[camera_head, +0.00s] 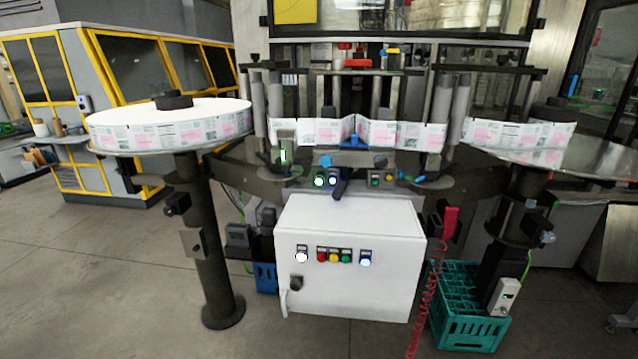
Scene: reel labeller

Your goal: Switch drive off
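The reel labeller stands in front of me with a white control cabinet (352,240) low in its middle. On the cabinet face is a row of controls: a lit white button (302,254), a red one (321,255), a yellow one (334,256), a green one (346,256) and a lit blue one (365,258). A black knob or handle (296,283) is at the lower left of the face. Which control is the drive switch cannot be read. Neither gripper is in view.
A label reel (170,125) lies on the left disc, another (520,134) on the right. A dark post (205,250) stands left of the cabinet. A teal crate (465,325) and a coiled red cable (427,300) are to its right. The floor before the cabinet is clear.

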